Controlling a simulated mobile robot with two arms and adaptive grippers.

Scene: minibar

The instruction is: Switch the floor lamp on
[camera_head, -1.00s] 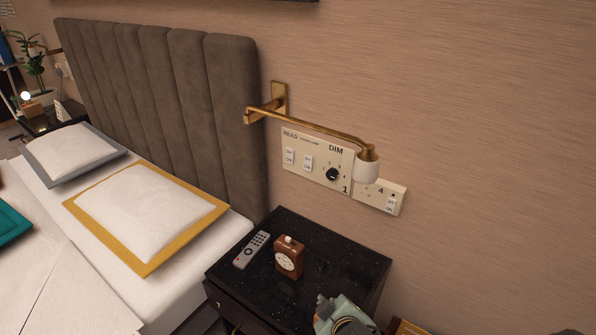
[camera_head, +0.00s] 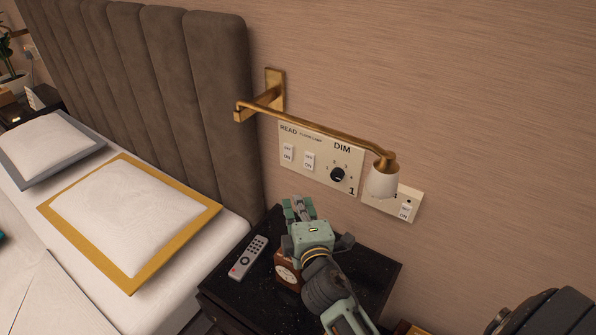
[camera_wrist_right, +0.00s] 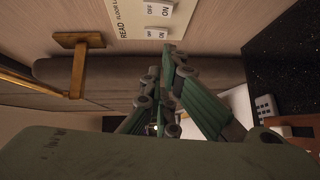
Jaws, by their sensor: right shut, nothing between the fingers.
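The cream switch panel (camera_head: 322,176) is on the wall above the nightstand. It carries a READ switch (camera_head: 288,151), a floor lamp switch (camera_head: 309,160) and a black DIM dial (camera_head: 338,174). My right gripper (camera_head: 298,203) is in front of and below the panel, shut and empty, apart from the switches. In the right wrist view the shut fingertips (camera_wrist_right: 171,58) are close to the READ switch (camera_wrist_right: 156,33), with the floor lamp switch (camera_wrist_right: 158,9) at the top edge. No floor lamp is visible. My left gripper is not in view.
A brass wall lamp (camera_head: 320,128) with a white shade (camera_head: 383,182) reaches across above the panel. The black nightstand (camera_head: 232,286) holds a remote (camera_head: 248,257) and a partly hidden brown clock (camera_head: 287,276). The bed and padded headboard (camera_head: 215,90) are left.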

